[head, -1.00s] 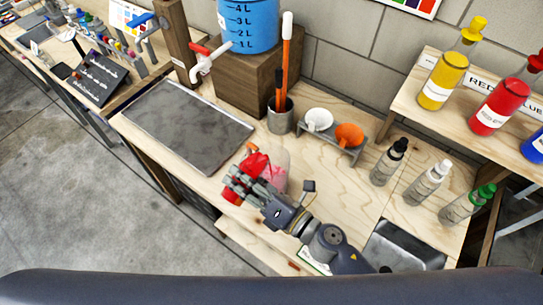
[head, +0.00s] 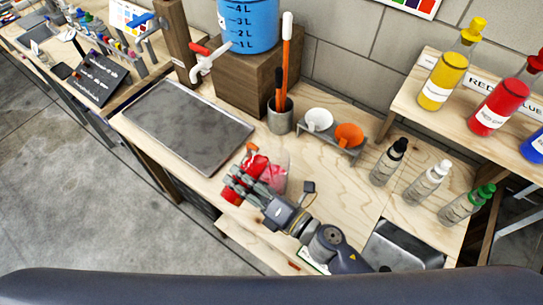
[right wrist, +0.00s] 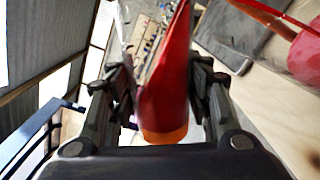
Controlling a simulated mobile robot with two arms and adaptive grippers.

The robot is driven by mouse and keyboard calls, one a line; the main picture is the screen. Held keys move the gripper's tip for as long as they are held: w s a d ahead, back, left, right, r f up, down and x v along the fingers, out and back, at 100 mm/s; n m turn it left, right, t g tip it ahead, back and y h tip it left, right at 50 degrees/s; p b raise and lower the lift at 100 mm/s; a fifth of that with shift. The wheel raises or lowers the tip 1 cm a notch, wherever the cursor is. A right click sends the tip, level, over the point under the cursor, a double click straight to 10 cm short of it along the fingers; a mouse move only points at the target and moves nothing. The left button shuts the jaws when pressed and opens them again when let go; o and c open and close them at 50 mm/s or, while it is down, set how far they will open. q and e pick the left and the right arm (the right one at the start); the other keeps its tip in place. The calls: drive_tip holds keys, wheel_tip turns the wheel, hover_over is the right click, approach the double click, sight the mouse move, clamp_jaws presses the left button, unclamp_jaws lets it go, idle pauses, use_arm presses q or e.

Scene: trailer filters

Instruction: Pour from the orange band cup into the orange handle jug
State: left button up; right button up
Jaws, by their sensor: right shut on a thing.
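The orange band cup (right wrist: 165,95) is clear, with red liquid in it and an orange band (right wrist: 163,136) near one end. My right gripper (head: 244,187) is shut around it above the table, and its fingers hide part of the cup in the head view. The cup is tilted there, and red shows on both sides of the fingers. The orange handle jug (head: 281,172) is clear with pinkish red inside and stands close beside the cup, partly hidden. In the right wrist view the jug (right wrist: 306,55) is at the right edge. I cannot tell whether liquid is flowing. My left gripper is out of view.
A grey tray (head: 190,122) lies left of the jug. Behind are a pen holder (head: 281,120) and a small rack with a white funnel (head: 319,119) and an orange funnel (head: 349,135). Several small bottles (head: 388,162) stand to the right. Bare wood lies between jug and bottles.

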drive_tip(key=shift+f+m, duration=0.15)
drive_tip(key=shift+m, duration=0.75)
idle(1.1)
drive_tip(key=shift+w+d+r+m+p, duration=0.3)
drive_tip(key=shift+r+m+p, duration=0.3)
drive_tip(key=shift+p, duration=0.4)
drive_tip(key=shift+w+d+r+m+p, duration=0.2)
drive_tip(key=shift+w+r+m+p, duration=0.15)
drive_tip(key=shift+r+p, duration=0.5)
idle(0.8)
